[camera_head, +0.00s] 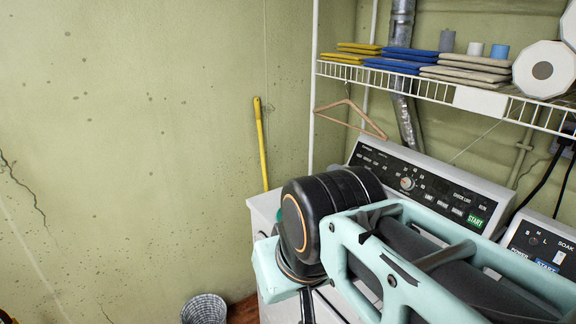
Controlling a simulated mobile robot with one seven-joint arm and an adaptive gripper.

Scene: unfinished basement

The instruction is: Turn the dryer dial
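The dryer (262,204) is a white machine with a dark, slanted control panel (455,197) along its back. Its round dial (407,183), pale with a reddish middle, sits near the centre of the panel, with a green START label to its right. My arm crosses in front of the machine and hides much of its top and front. The dial stays visible just above the arm, and nothing is seen touching it. I cannot make out my gripper or its fingers.
A second machine's panel (548,246), marked SOAK, stands at the right. A wire shelf (446,92) with folded cloths and rolls hangs above, with a wooden hanger (350,117) below it. A basket (204,310) and yellow handle (261,145) are left of the dryer.

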